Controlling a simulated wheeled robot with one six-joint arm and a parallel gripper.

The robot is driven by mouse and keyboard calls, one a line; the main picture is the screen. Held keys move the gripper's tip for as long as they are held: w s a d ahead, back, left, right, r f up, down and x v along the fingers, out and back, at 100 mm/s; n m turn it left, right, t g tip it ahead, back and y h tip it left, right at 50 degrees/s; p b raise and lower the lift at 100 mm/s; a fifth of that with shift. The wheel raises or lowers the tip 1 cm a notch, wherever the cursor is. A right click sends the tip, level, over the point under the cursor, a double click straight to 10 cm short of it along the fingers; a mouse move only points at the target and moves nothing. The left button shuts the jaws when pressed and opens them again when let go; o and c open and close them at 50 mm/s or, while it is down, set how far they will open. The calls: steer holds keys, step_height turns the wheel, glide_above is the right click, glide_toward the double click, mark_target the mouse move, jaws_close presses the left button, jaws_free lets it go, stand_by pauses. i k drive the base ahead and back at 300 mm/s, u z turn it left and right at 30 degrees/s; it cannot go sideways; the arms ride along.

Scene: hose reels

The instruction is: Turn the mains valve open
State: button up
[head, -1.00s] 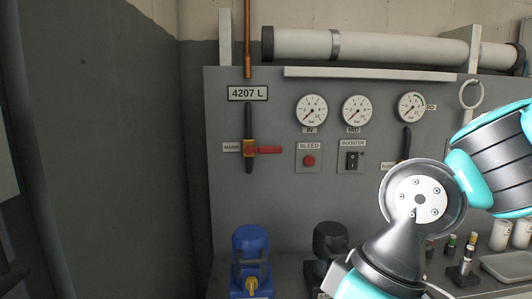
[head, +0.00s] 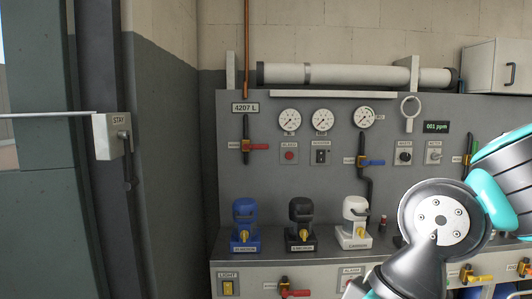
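The mains valve (head: 247,145) is on the left of the grey panel, on a vertical black pipe under the 4207 L plate. Its red lever (head: 260,146) points right, level and across the pipe. The MAINS label (head: 234,145) is just left of it. Nothing touches the lever. Links of my arm show at the lower right, well away from the valve. My gripper is not in view.
Gauges (head: 289,120) and a red bleed button (head: 289,155) are right of the valve. A blue-lever valve (head: 372,162) is farther right. Blue, black and white units (head: 246,224) stand on the ledge below. A STAY box (head: 113,136) with a bar is at left.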

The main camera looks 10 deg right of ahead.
mark_target(245, 146)
steer(key=u, duration=0.8)
steer(key=i, duration=1.05)
steer(key=z, duration=0.6)
steer(key=i, duration=0.5)
steer(key=z, duration=0.65)
